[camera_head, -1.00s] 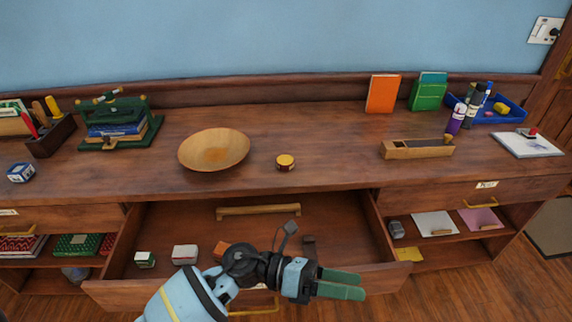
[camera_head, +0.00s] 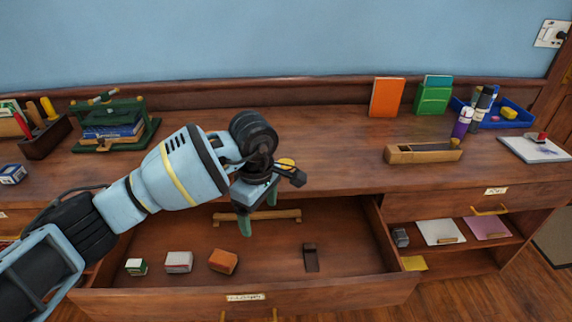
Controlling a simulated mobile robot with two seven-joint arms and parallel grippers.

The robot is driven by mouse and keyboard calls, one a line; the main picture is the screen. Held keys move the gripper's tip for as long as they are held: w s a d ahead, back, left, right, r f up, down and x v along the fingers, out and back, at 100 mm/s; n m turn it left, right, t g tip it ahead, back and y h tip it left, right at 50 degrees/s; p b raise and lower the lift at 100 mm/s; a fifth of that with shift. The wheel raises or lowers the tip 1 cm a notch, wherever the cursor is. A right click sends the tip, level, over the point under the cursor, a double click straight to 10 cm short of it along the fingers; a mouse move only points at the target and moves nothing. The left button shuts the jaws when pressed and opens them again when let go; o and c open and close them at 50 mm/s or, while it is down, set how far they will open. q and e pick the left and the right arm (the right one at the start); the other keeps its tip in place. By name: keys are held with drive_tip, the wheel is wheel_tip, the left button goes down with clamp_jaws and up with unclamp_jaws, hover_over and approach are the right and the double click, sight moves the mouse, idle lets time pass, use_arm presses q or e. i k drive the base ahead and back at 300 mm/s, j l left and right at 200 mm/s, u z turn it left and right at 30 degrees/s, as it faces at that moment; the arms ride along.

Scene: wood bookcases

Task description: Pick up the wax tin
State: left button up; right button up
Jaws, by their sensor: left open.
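The wax tin (camera_head: 287,163), small and round with a yellow top, stands on the wooden top near its front edge. It is mostly hidden behind my left gripper, with only part of the yellow lid showing. My left gripper (camera_head: 257,212) is open with its green fingers pointing down. Its fingertips show below and left of the tin, in front of the top's edge and over the open drawer. Nothing is between the fingers. My right gripper is not in view.
The open drawer (camera_head: 340,290) holds a white box (camera_head: 179,262), an orange block (camera_head: 223,261) and a dark piece (camera_head: 311,257). A wooden plane-like block (camera_head: 423,151) lies to the right. A green press (camera_head: 113,125) stands at left. The top between tin and block is clear.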

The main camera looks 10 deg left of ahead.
sight(288, 161)
drive_tip(key=i, duration=0.95)
